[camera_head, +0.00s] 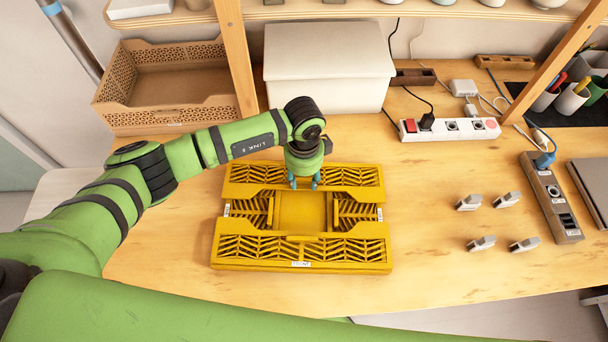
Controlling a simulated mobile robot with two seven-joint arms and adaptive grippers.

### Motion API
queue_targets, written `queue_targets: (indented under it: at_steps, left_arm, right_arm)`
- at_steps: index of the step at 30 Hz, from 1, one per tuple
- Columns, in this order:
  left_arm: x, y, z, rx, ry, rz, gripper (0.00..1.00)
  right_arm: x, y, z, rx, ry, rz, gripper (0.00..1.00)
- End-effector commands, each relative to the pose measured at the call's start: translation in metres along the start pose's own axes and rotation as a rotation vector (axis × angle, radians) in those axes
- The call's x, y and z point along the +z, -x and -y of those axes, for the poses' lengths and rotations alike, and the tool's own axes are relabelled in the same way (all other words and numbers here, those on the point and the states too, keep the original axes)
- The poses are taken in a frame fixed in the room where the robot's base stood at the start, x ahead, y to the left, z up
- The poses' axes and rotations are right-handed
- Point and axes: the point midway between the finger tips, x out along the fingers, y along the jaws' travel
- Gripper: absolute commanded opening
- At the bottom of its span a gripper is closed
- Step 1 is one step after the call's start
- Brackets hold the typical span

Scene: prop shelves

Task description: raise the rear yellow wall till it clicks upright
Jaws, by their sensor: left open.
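The yellow folding crate (302,212) lies on the wooden table with its walls down, low and flat. Its rear yellow wall (350,178) is a slatted panel lying along the far side. The front wall panel (300,247) lies along the near side, and slatted side panels lie at left and right, with the plain floor between. My left gripper (304,184) points down over the middle of the rear wall, its two teal fingertips apart with nothing seen between them. Whether the tips touch the wall cannot be told. My right gripper is out of view.
A white box (328,65) and a brown perforated bin (175,85) stand behind the crate. A power strip (450,129) lies at the back right. Several small grey clips (482,243) lie right of the crate. Wooden shelf posts (236,60) rise at the back.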

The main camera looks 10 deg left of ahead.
Motion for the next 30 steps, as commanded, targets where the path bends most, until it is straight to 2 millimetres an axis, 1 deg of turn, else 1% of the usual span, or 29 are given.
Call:
queue_targets:
  at_steps: [1, 2, 3, 4, 14, 20, 23, 26, 30]
  left_arm:
    - [0.000, 0.000, 0.000, 0.000, 0.000, 0.000, 0.29]
    - [0.000, 0.000, 0.000, 0.000, 0.000, 0.000, 0.17]
    - [0.000, 0.000, 0.000, 0.000, 0.000, 0.000, 0.01]
    - [0.000, 0.000, 0.000, 0.000, 0.000, 0.000, 0.00]
    - [0.000, 0.001, 0.001, 0.012, 0.001, 0.000, 0.00]
    - [-0.001, 0.005, 0.005, 0.083, 0.003, -0.002, 0.00]
    - [-0.001, 0.007, 0.008, 0.146, 0.003, -0.002, 0.00]
    - [-0.002, 0.010, 0.012, 0.226, 0.004, -0.003, 0.00]
    - [-0.001, 0.014, 0.018, 0.341, 0.004, -0.002, 0.00]
  right_arm:
    - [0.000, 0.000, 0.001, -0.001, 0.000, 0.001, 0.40]
    - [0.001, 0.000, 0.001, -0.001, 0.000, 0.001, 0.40]
    - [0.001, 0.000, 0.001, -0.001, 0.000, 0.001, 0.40]
    - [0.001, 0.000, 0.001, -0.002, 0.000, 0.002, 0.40]
    - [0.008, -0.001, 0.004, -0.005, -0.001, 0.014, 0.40]
    - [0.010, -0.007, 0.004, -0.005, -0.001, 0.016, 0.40]
    - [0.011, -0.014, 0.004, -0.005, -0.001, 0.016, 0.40]
    - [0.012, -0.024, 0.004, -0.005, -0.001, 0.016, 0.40]
    - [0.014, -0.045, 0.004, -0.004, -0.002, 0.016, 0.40]
